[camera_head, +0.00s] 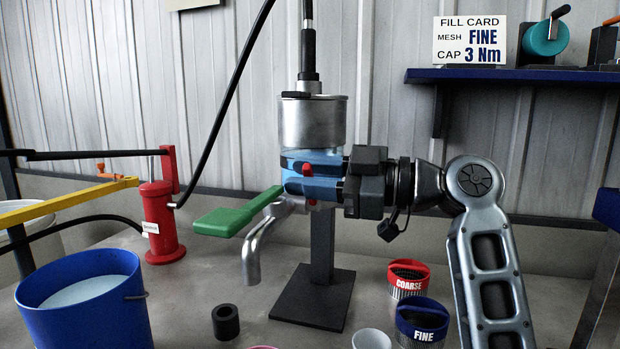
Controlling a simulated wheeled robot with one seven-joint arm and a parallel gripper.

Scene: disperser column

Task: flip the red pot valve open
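The metal pot (312,122) stands upright on a dark post over the bench. A small red valve part (307,170) shows at the pot's lower side, and a further bit of red shows just below. My gripper (312,175) reaches in from the right with its blue fingers across the pot's base. One finger lies above the red part and one lies below it. I cannot tell whether the fingers touch it or grip it. The rest of the valve is hidden behind the fingers. A green lever (237,212) and a bent metal spout (256,248) sit just left and below.
A red hand pump (160,225) and a blue bucket (85,310) stand at the left. COARSE (408,280) and FINE (421,322) strainers and a black ring (226,322) lie in front. A blue shelf (520,77) holds a fill card (469,41).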

